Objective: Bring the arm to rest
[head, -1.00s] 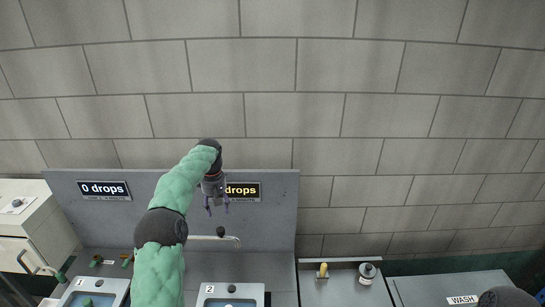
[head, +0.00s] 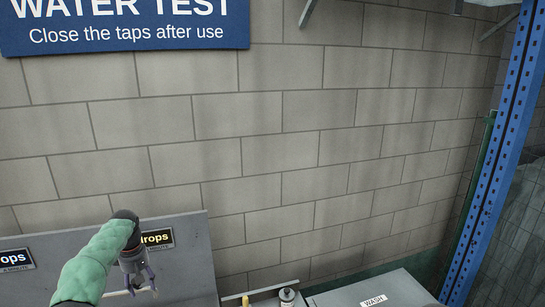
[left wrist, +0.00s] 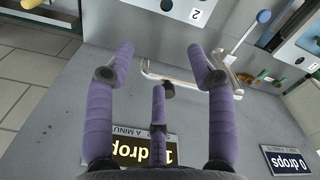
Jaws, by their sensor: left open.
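My left arm, in a green sleeve, comes up from the bottom left of the head view. My left gripper (head: 141,283) is open and empty, in front of the grey sink panel (head: 190,258). In the left wrist view its purple fingers (left wrist: 160,75) are spread apart with nothing between them. A metal tap spout (left wrist: 185,84) lies beyond the fingers, partly hidden by them; I cannot tell if any finger touches it. My right gripper is in no view.
The "1 drops" sign (left wrist: 143,151) and "0 drops" sign (left wrist: 287,161) are on the panel. A bottle (head: 288,297), a WASH-labelled box (head: 400,290) and a blue post (head: 492,165) stand right.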

